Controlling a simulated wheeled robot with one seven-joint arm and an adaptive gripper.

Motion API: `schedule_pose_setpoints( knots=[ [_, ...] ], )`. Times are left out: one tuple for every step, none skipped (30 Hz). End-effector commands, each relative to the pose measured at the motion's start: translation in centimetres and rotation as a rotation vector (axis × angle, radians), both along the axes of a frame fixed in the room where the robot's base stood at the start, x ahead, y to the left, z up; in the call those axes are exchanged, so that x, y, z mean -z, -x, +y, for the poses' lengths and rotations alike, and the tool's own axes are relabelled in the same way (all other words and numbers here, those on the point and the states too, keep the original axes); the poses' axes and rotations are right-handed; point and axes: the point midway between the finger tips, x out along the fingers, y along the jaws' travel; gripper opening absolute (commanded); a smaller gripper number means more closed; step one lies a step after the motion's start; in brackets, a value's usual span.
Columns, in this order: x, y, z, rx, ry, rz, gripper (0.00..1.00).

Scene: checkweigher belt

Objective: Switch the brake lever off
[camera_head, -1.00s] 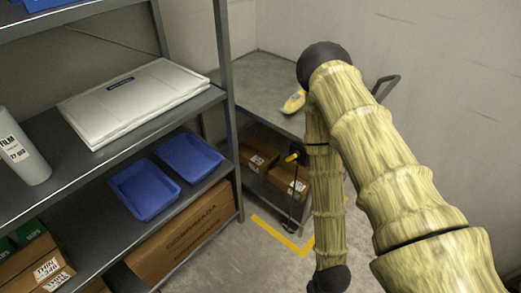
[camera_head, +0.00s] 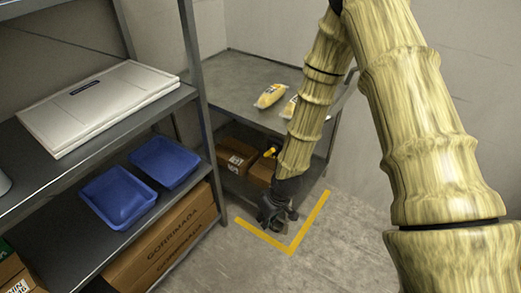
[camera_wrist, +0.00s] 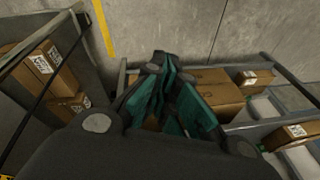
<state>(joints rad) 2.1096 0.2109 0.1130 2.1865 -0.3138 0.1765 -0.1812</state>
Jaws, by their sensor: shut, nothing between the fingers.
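The likely brake lever, a yellow grip (camera_head: 270,152), shows at the front of the grey cart (camera_head: 262,82), beside its lower shelf. My forearm hides what is below the grip. My gripper (camera_head: 276,218) is low in front of the cart, over the yellow-marked floor, below the grip and apart from it. In the wrist view its teal-padded fingers (camera_wrist: 170,98) are shut with nothing between them. A thin dark rod and a bit of yellow show at that view's left edge; I cannot tell if they are the lever.
Cartons (camera_head: 236,156) stand on the cart's lower shelf and yellow bags (camera_head: 270,96) on its top. A shelf rack at left holds blue trays (camera_head: 118,197) and a white flat box (camera_head: 98,103). Yellow tape (camera_head: 312,222) marks the open floor at right.

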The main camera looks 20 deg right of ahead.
Motion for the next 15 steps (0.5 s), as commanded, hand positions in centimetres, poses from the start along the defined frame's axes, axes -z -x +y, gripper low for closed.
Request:
schedule_pose_setpoints(
  knots=[
    [-1.3, -2.8, 0.0, -0.037, -0.005, -0.034, 0.0],
    [-2.3, -4.1, 0.0, -0.063, -0.006, -0.048, 0.0],
    [-3.6, -5.9, -0.1, -0.095, -0.003, -0.069, 0.0],
    [-4.6, -7.1, -0.2, -0.12, 0.0, -0.083, 0.0],
    [-5.7, -8.4, -0.3, -0.146, 0.003, -0.099, 0.0],
    [-7.2, -10.0, -0.5, -0.177, 0.01, -0.12, 0.0],
    [-8.4, -11.2, -0.8, -0.202, 0.017, -0.136, 0.0],
    [-9.6, -12.3, -1.0, -0.225, 0.024, -0.15, 0.0],
    [-11.3, -13.7, -1.3, -0.255, 0.035, -0.172, 0.0],
    [-12.6, -14.8, -1.6, -0.277, 0.044, -0.186, 0.0],
    [-13.8, -15.7, -1.9, -0.296, 0.054, -0.2, 0.0],
    [-15.4, -16.8, -2.4, -0.321, 0.069, -0.217, 0.0],
    [-16.6, -17.6, -2.7, -0.338, 0.08, -0.229, 0.0],
    [-17.6, -18.2, -3.0, -0.354, 0.09, -0.24, 0.0],
    [-19.0, -19.0, -3.4, -0.372, 0.103, -0.254, 0.0]
  ],
)
